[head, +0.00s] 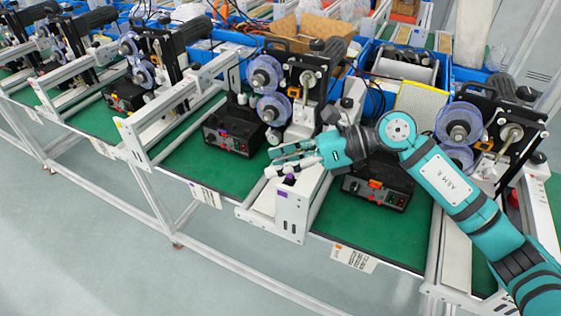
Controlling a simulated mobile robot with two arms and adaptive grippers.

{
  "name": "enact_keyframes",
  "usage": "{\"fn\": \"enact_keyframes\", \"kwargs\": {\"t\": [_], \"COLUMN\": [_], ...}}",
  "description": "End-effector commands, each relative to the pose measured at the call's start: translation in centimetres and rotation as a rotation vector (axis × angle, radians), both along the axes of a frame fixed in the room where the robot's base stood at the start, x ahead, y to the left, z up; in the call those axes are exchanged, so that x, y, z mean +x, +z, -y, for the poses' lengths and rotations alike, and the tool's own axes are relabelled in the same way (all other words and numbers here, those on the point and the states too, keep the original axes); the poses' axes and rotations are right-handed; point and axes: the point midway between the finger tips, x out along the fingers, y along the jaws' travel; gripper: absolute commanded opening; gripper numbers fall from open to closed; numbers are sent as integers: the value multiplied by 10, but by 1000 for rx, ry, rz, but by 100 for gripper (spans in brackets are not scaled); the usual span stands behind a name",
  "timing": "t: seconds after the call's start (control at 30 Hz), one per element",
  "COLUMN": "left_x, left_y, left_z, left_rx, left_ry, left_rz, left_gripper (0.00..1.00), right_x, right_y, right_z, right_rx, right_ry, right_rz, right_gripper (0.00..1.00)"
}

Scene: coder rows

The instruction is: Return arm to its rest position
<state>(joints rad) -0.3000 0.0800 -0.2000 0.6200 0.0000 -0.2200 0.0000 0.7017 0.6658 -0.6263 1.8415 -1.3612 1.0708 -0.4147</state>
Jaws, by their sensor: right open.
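My right arm (447,186) is teal and comes in from the lower right, reaching left across the green bench. My right gripper (270,162) is open and empty, with its fingers pointing left. It appears above or in front of a white metal frame (292,213) with a purple knob on top; I cannot tell whether it touches the frame. The gripper and wrist hide part of the bench behind them. My left gripper is not in view.
Coder machines with clear purple reels (271,107) stand in a row along the green bench (200,160). Black control boxes (232,136) and white rail frames (170,108) sit between them. Blue bins (375,98) line the back. The grey floor (90,240) in front is clear.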

Motion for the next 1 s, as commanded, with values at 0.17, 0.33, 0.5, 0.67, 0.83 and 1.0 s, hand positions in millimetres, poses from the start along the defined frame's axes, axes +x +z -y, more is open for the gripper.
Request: {"fn": "enact_keyframes", "kwargs": {"t": [0.17, 0.33, 0.5, 0.67, 0.83, 1.0], "left_x": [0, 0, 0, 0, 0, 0], "left_y": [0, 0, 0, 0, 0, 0], "left_z": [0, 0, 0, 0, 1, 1], "left_rx": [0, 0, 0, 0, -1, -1], "left_ry": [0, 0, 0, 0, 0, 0], "left_rz": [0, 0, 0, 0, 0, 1], "left_gripper": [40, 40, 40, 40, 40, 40], "right_x": [-1, -1, -1, -4, -9, 10], "right_y": [3, 3, 3, 8, 50, 88], "right_z": [-3, -3, -3, -10, -33, -2], "right_rx": [24, 24, 23, 88, 467, 997], "right_ry": [-6, -6, -7, -20, -144, -428], "right_rz": [-6, -6, -6, -28, -176, -492], "right_gripper": [47, 47, 47, 47, 47, 47]}}
